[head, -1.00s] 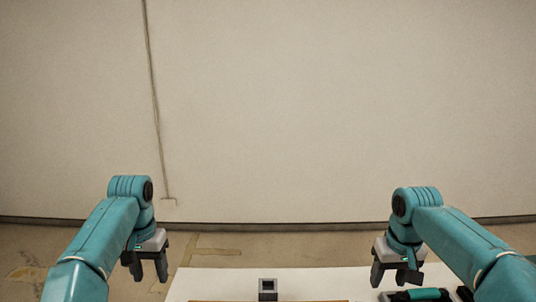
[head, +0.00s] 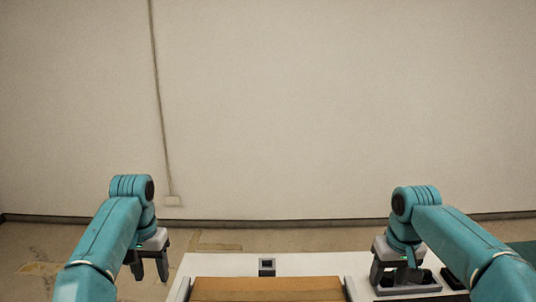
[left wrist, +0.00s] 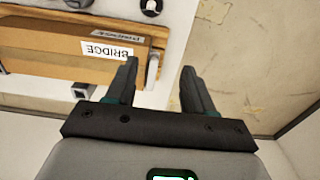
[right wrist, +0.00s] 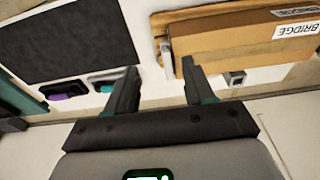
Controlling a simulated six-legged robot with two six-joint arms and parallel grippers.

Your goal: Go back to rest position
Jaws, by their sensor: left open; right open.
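My left gripper (head: 150,271) is open and empty, hanging off the left end of the white table (head: 225,264) in the head view. In the left wrist view its fingers (left wrist: 159,68) are apart with nothing between them. My right gripper (head: 397,276) is open above the right part of the table, in front of a dark holder (head: 425,289). In the right wrist view its fingers (right wrist: 159,69) are apart and empty.
A brown box (head: 265,288) labelled BRIDGE lies on the table. Right wrist view: dark mat (right wrist: 70,45), holders with a purple piece (right wrist: 68,97) and a teal piece (right wrist: 107,88). A wall stands beyond.

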